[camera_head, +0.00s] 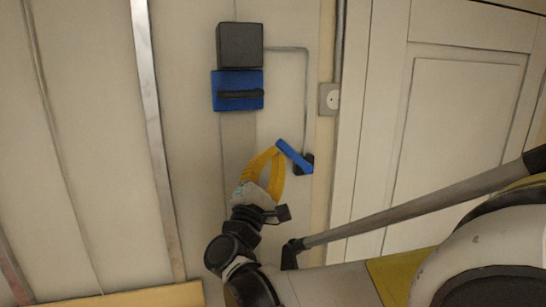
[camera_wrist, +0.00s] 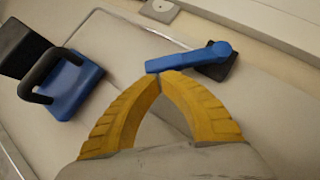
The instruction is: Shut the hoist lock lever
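The blue lever (camera_head: 295,157) is on the wall, pivoted on a small black base (camera_head: 307,164). In the wrist view the lever (camera_wrist: 188,63) runs from its round hub at the right to its free end at the left. My gripper (camera_head: 277,149) has yellow fingers that arch together. In the wrist view the fingertips of my gripper (camera_wrist: 161,76) meet, with nothing visible between them. They are right at the free end of the lever and overlap it slightly in view; I cannot tell whether they touch it.
A dark box (camera_head: 240,45) is on the wall above a blue block (camera_head: 218,91) with a black handle (camera_head: 240,94). A thin grey conduit (camera_head: 306,90) runs from the box down toward the lever. A small wall plate (camera_head: 329,98) and a panelled white door (camera_head: 455,130) are to the right.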

